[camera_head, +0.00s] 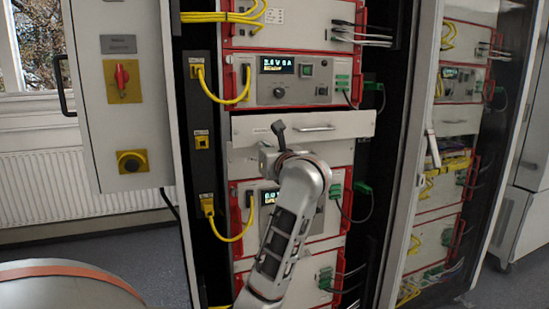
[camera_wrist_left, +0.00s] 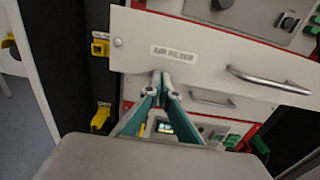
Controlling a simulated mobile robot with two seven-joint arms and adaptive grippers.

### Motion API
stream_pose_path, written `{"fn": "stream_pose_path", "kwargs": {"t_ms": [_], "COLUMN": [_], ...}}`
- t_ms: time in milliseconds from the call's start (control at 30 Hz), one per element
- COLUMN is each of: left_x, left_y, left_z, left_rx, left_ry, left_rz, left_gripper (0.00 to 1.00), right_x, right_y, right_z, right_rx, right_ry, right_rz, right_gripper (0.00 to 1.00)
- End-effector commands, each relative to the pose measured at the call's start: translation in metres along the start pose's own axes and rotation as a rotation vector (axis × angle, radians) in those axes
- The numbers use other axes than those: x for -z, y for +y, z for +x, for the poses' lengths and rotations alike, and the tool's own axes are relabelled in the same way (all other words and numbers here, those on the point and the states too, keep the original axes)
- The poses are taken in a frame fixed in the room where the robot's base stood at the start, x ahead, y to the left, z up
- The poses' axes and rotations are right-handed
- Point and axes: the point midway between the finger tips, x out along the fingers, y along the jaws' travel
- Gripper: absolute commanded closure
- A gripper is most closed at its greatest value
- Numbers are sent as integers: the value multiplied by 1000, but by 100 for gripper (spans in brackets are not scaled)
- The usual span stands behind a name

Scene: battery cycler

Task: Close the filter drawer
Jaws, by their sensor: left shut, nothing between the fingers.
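The filter drawer (camera_head: 350,125) is a light grey panel with a bar handle in the middle of the rack. It stands out forward of the panels below it, so it is partly open. In the left wrist view the drawer front (camera_wrist_left: 190,35) carries a printed label and a metal handle to the right. My left gripper (camera_head: 278,127) is shut and empty, in front of the drawer left of its handle. In the wrist view its fingertips (camera_wrist_left: 162,78) are together at the drawer front, just below the label. Whether they touch it I cannot tell. My right gripper is not in view.
Red-framed instruments (camera_head: 290,80) with yellow and dark cables sit above and below the drawer. A grey cabinet door (camera_head: 125,160) with a red switch stands open at the left. A glass door (camera_head: 410,200) is at the right. Floor shows at the lower left.

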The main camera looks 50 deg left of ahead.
Motion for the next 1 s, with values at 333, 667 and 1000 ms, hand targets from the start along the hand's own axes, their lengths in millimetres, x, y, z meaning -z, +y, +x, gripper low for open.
{"fn": "stream_pose_path", "kwargs": {"t_ms": [333, 667, 1000], "left_x": [1, 0, 0], "left_y": [0, 0, -1], "left_z": [53, 64, 63], "left_rx": [-1, 1, 1], "left_ry": [0, -1, -1], "left_rz": [2, 1, 1], "left_gripper": [100, 100, 100], "right_x": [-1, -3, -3], "right_y": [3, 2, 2], "right_z": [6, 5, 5], "right_rx": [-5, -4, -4], "right_ry": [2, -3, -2], "right_rz": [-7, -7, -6], "right_gripper": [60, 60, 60]}}
